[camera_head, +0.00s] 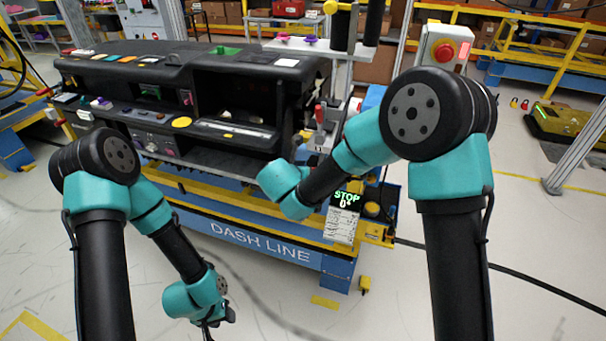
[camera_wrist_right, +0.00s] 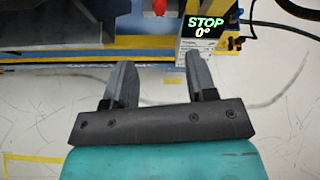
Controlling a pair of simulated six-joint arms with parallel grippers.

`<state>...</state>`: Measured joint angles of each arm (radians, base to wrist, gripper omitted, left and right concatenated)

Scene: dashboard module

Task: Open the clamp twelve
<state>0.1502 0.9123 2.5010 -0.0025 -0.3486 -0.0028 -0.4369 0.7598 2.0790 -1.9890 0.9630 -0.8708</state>
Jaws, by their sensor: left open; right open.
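A clamp with a red handle (camera_head: 320,114) stands at the right end of the black dashboard module (camera_head: 190,65). I cannot read a number that marks it as clamp twelve. A red tip (camera_wrist_right: 159,7) shows at the top edge of the right wrist view, possibly the same handle. My right gripper (camera_wrist_right: 157,68) is open and empty, its two fingers apart, pointing towards the blue and yellow stand. In the head view it is hidden behind my right wrist. My left gripper (camera_head: 213,326) is open, low over the floor in front of the stand, away from the clamp.
The module rests on a blue and yellow stand marked DASH LINE (camera_head: 260,240). A display reading STOP 0° (camera_head: 346,198) sits at its right end and also shows in the right wrist view (camera_wrist_right: 206,26). A red-button box (camera_head: 443,50) stands behind my right arm. The floor in front is mostly clear.

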